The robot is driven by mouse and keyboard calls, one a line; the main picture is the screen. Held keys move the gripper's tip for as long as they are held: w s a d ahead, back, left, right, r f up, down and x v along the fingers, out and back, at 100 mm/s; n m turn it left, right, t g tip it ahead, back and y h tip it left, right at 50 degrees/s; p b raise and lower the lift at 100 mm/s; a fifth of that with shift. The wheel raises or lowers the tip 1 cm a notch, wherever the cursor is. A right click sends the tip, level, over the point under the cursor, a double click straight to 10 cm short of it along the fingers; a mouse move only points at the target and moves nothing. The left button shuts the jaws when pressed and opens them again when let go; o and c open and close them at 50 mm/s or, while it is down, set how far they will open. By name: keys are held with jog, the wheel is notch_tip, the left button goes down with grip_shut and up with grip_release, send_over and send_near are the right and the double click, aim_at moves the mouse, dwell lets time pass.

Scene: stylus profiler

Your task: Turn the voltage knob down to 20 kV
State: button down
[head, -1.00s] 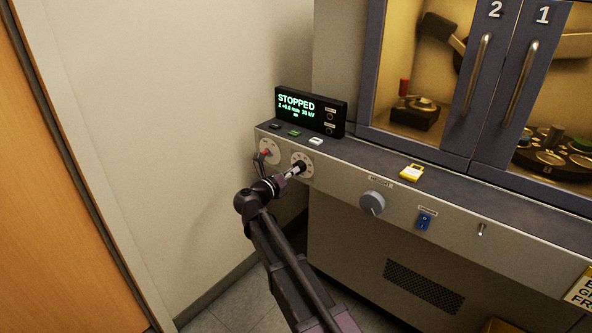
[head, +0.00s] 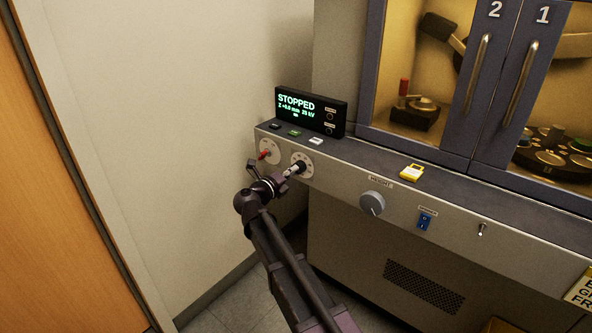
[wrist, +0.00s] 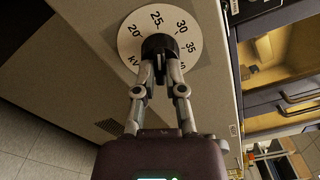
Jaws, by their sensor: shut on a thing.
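The voltage knob (wrist: 158,46) is black, on a round white dial (wrist: 127,47) marked 20, 25, 30, 35 and higher, with "kV" near the 20. My gripper (wrist: 160,72) is shut on the knob, a finger on each side. The knob's pointer mark cannot be made out. In the head view the knob (head: 300,165) is on the left of the panel front, with my gripper (head: 292,171) at it from the lower left. The display (head: 310,110) reads STOPPED in green, with a small kV value that looks like 25.
A wall stands at left.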

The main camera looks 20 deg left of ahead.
jog(key=c, duration=0.9)
grip_release()
jog(key=m, duration=0.6)
jog(key=shift+m, duration=0.3)
jog(key=m, duration=0.5)
jog(key=shift+m, duration=0.4)
